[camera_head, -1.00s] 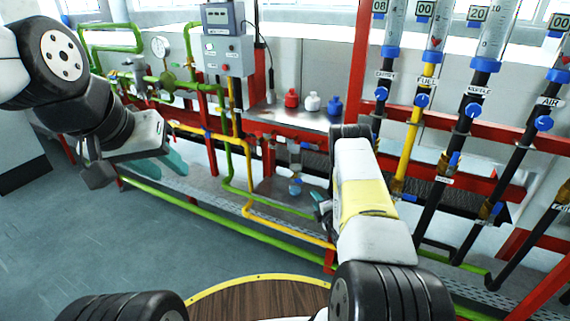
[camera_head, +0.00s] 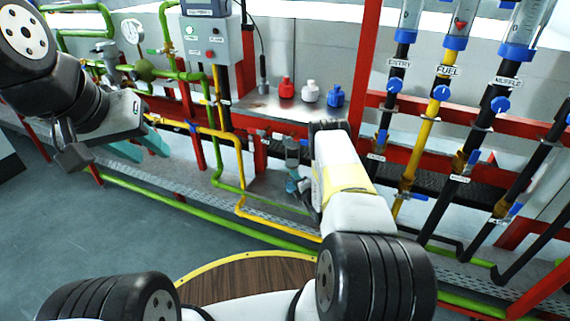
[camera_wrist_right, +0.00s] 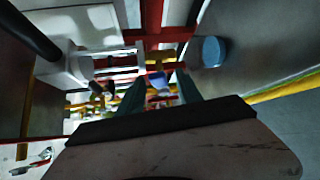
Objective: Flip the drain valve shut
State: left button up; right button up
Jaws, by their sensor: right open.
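Several blue valve levers show on the pipes in the head view, among them one on the entry pipe (camera_head: 381,138) and one on the muffle pipe (camera_head: 472,158). No readable label tells me which is the drain valve. In the right wrist view a small blue-violet part (camera_wrist_right: 157,80) shows between my right gripper's (camera_wrist_right: 160,90) teal fingers, seemingly beyond them; I cannot tell what it is. The right gripper is open. My left gripper (camera_head: 141,147) is open and empty, left of the green and yellow pipes.
Red, white and blue bottles (camera_head: 310,92) stand on the metal shelf. A red frame (camera_head: 360,60) and a yellow pipe (camera_head: 250,215) run nearby. The floor at left is clear.

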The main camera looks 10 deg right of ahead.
jog(key=shift+w+a+f, duration=0.1)
jog(key=shift+w, duration=0.55)
grip_shut()
jog(key=shift+s+f+m+t, duration=0.1)
jog(key=shift+f+m+t, duration=0.3)
jog(key=shift+m+t, duration=0.1)
jog(key=shift+f+m+t+y, duration=0.1)
jog(key=shift+m+t+y, duration=0.2)
jog(key=shift+m+t, duration=0.2)
grip_release()
